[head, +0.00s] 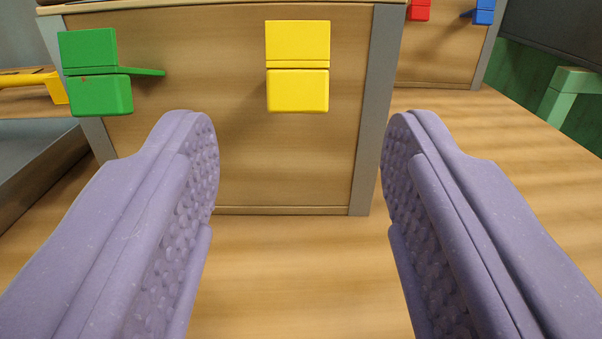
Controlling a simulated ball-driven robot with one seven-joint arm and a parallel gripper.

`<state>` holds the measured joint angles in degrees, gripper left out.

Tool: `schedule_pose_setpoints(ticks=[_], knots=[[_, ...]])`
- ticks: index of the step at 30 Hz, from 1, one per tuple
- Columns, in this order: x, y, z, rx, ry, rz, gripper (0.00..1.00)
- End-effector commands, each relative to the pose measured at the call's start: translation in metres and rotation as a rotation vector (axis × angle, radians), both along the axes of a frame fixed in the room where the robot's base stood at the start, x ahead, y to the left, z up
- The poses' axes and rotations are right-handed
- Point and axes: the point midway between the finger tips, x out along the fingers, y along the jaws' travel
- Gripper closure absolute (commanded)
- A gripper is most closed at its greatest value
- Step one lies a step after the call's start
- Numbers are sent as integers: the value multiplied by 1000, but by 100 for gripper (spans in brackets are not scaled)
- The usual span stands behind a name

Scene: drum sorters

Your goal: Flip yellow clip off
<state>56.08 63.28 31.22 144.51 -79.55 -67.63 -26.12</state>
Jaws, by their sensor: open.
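The yellow clip (297,66) sits on the upper front face of a wooden box, a little right of the panel's middle. It shows an upper block and a lower block with a thin seam between them. My gripper (300,150) is open and empty, its two purple padded fingers spread wide in the foreground. The clip lies beyond the fingertips and above them in the picture, between the two fingers from side to side. Nothing touches the clip.
The wooden box (240,160) has grey corner strips. A green clip (97,72) with a side lever is at its left. A second box at the back right carries a red clip (418,10) and a blue clip (484,12). Wooden surface (300,260) between the fingers is clear.

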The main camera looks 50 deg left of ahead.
Motion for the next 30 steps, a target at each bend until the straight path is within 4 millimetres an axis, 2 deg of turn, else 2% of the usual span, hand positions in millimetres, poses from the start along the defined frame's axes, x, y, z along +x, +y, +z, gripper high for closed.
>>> schedule_pose_setpoints(ticks=[3, 7, 22, 24, 26, 28, 29, 30], knots=[[-13, -16, 1, 0, 2, -3, 47], [-21, -25, -1, 1, 2, -1, 47], [-20, -28, -6, -24, 9, 2, 47], [-8, -35, -17, -108, 35, 0, 47], [12, -50, -31, -236, 75, -13, 47], [49, -80, -42, -435, 132, -59, 47], [68, -97, -42, -525, 157, -93, 47], [95, -120, -33, -634, 184, -152, 47]])
